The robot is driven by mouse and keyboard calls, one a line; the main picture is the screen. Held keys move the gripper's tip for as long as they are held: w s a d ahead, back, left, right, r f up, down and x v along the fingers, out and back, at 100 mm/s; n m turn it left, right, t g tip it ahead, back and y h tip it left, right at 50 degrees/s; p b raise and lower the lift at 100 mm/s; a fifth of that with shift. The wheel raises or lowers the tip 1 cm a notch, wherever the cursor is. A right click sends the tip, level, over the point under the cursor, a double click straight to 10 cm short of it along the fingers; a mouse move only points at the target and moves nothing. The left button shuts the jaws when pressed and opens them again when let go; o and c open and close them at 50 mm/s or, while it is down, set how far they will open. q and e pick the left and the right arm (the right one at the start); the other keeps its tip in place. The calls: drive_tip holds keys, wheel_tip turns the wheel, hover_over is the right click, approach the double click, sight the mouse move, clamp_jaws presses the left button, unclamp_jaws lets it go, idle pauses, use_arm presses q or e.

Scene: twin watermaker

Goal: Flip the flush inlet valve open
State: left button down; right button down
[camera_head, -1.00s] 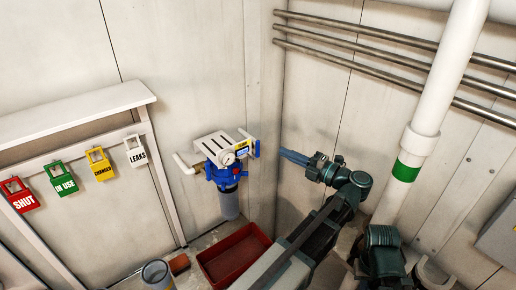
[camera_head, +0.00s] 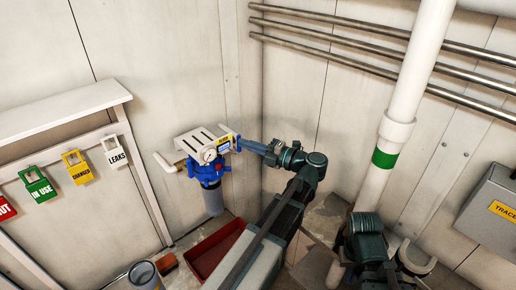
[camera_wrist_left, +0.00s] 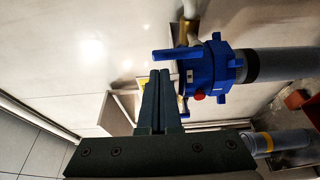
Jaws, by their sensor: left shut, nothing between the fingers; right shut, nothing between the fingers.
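A blue-headed filter unit (camera_head: 207,171) with a pressure gauge, white bracket and grey bowl hangs on the wall; its blue head also shows in the left wrist view (camera_wrist_left: 216,66). A blue lever (camera_wrist_left: 174,54) sticks out of the head there; I take it for the flush inlet valve's handle. My left gripper (camera_head: 240,142) is shut and empty at the unit's right side. In the left wrist view its fingertips (camera_wrist_left: 160,72) are just below the lever; I cannot tell whether they touch. The gripper hides the lever in the head view. My right gripper's fingers are not visible.
A red tray (camera_head: 208,252) lies below the unit, beside a grey cylinder (camera_head: 143,274). A white pipe with a green band (camera_head: 384,158) stands at the right. Hanging tags (camera_head: 76,167) are at the left. A grey box (camera_head: 490,207) is at the far right.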

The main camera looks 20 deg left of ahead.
use_arm(q)
drive_tip(key=shift+a, duration=1.45)
drive_tip(key=shift+w+a, duration=0.1)
use_arm(e)
drive_tip(key=shift+d+f, duration=0.1)
